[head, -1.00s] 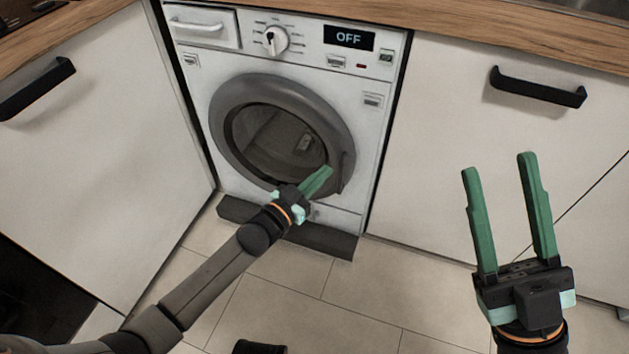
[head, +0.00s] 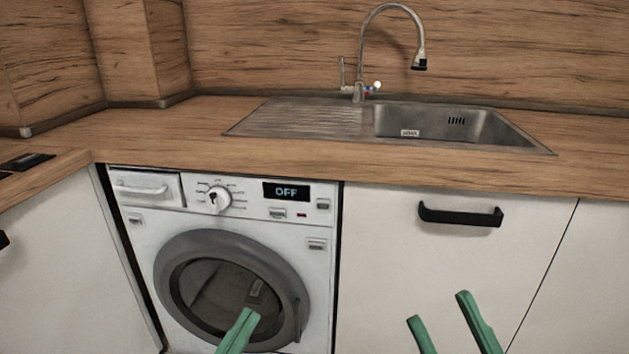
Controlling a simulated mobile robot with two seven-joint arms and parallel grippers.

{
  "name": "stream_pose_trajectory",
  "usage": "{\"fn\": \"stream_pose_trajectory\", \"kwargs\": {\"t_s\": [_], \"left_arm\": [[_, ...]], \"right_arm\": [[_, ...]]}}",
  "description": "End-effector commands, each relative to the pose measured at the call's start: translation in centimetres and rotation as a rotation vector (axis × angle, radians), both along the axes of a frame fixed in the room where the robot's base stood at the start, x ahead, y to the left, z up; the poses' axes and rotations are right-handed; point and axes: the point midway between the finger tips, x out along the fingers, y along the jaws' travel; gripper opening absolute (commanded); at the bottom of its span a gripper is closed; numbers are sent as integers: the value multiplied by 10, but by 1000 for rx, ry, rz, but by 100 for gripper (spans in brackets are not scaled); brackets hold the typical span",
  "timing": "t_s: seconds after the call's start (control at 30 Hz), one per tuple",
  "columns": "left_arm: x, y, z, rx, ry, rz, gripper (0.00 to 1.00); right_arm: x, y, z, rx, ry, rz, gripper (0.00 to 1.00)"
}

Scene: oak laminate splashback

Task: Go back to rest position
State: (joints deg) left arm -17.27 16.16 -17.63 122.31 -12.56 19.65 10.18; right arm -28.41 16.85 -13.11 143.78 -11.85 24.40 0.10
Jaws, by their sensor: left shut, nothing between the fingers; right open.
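My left gripper (head: 238,331) shows as green fingers closed together at the bottom of the head view, in front of the washing machine door (head: 232,288). It holds nothing. Its wrist and arm are below the frame. My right gripper (head: 438,308) shows two green fingers spread apart at the bottom right, in front of the white cabinet. It is open and empty, and its body is out of view. The white washing machine (head: 321,255) has a grey round door that looks shut, and its display (head: 286,191) reads OFF.
A wooden counter (head: 200,135) runs above the machine. It holds a steel sink (head: 440,128) with a tall tap (head: 359,75). A white cabinet (head: 400,260) with a black handle (head: 460,215) stands right of the machine. Another white cabinet (head: 60,270) is at left.

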Motion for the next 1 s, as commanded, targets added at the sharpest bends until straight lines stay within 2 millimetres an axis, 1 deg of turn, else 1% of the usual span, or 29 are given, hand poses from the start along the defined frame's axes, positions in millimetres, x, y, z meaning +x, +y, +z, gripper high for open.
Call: {"fn": "stream_pose_trajectory", "kwargs": {"t_s": [0.03, 0.1, 0.2, 0.4, 0.43, 0.47, 0.73, 0.87, 0.97, 1.0], "left_arm": [[-15, 3, 19, -3, -48, 9, 0], [-32, 8, 43, -4, -111, 23, 0], [-55, 14, 72, -6, -190, 42, 0], [-98, 26, 125, -7, -333, 83, 0], [-91, 26, 127, -1, -299, 89, 0], [-85, 26, 126, 2, -270, 95, 0], [-48, 33, 108, 29, -26, 144, 0], [-32, 38, 94, 47, 134, 173, 0], [-23, 43, 78, 64, 291, 201, 0], [-21, 45, 69, 72, 359, 211, 0]], "right_arm": [[0, 0, 0, 0, 0, 0, 50], [0, 0, 0, 0, -1, 0, 50], [0, 0, 0, -1, -1, 1, 50], [0, 0, 0, -1, -1, 1, 50], [5, -1, 5, -2, 27, -6, 50], [10, -1, 5, -3, 55, -13, 50], [46, -8, -12, -13, 297, -67, 50], [61, -13, -26, -19, 457, -98, 50], [70, -18, -42, -26, 613, -130, 50], [72, -21, -51, -29, 681, -141, 50]]}}
